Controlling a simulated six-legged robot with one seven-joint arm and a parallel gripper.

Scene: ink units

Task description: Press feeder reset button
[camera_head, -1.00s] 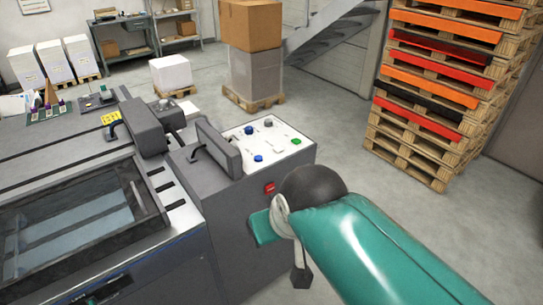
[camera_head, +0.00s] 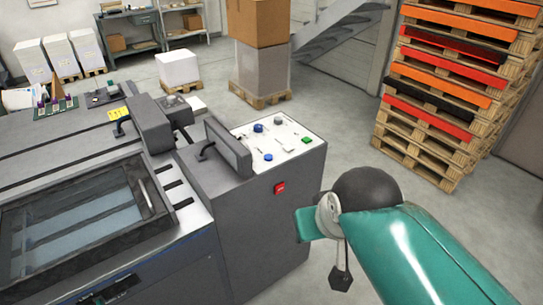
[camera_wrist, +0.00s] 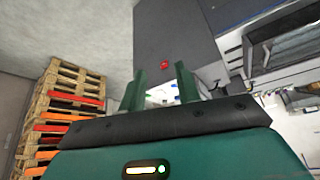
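A grey machine cabinet with a sloped white control panel (camera_head: 283,148) stands at centre in the head view. The panel carries two blue buttons (camera_head: 258,128), a grey one (camera_head: 279,119) and a green one (camera_head: 306,140). A red button (camera_head: 280,188) is on the cabinet's side below; it also shows in the wrist view (camera_wrist: 165,64). Labels are too small to read, so I cannot tell which is the feeder reset. My gripper (camera_wrist: 160,70) is open and empty, its two green fingers apart. The red button appears between the fingertips, apart from them.
A tall stack of pallets (camera_head: 424,160) stands at the right. A grey hood or screen (camera_head: 229,147) rises beside the panel's left edge. Boxes on a pallet (camera_head: 262,70) stand behind. The floor (camera_head: 340,130) between cabinet and pallet stack is clear.

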